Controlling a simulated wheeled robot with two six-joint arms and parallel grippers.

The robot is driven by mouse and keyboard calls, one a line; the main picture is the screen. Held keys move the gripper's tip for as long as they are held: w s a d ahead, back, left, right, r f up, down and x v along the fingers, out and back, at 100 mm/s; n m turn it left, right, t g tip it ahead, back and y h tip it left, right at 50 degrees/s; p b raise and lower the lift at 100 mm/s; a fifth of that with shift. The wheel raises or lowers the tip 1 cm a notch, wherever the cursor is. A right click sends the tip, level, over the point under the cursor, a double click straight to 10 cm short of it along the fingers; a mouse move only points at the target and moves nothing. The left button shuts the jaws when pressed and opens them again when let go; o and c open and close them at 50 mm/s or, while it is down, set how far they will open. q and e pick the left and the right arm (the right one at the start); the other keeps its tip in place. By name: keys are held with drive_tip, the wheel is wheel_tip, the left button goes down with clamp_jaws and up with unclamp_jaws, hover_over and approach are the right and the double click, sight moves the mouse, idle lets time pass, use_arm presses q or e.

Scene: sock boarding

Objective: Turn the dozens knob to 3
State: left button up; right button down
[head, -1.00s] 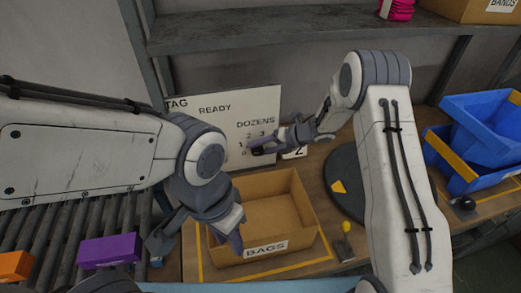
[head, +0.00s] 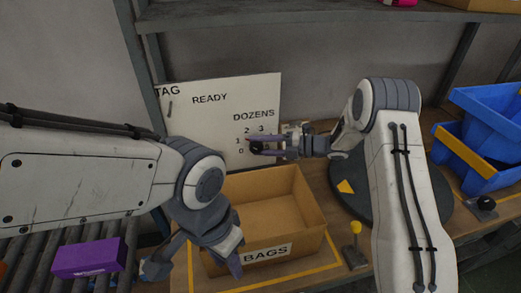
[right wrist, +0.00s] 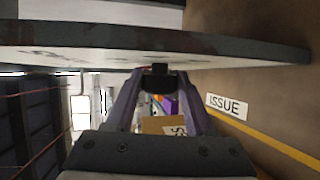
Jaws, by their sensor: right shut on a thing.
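The white panel (head: 205,125) stands at the back, printed TAG, READY and DOZENS. The dark dozens knob (head: 256,148) sits beside the numerals 0, 1, 2 and 3. My right gripper (head: 262,148) reaches in from the right and is shut on the knob. In the right wrist view both fingers close on the black knob (right wrist: 157,78), by the panel's edge. I cannot tell which number the knob points at. My left gripper (head: 198,264) hangs low at the near left of the BAGS box, open and empty.
The open cardboard BAGS box (head: 265,235) stands below the panel. A dark round turntable (head: 433,212) and a yellow-knobbed lever (head: 355,240) are to its right. Blue bins (head: 485,140) are at far right. A purple box (head: 88,257) lies on the rollers at left.

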idle(0.3)
drive_tip(key=shift+c, duration=1.4)
unclamp_jaws()
drive_tip(key=b+v, duration=0.1)
drive_tip(key=v, duration=0.9)
drive_tip(key=shift+d+b, duration=0.3)
drive_tip(key=shift+b, duration=0.1)
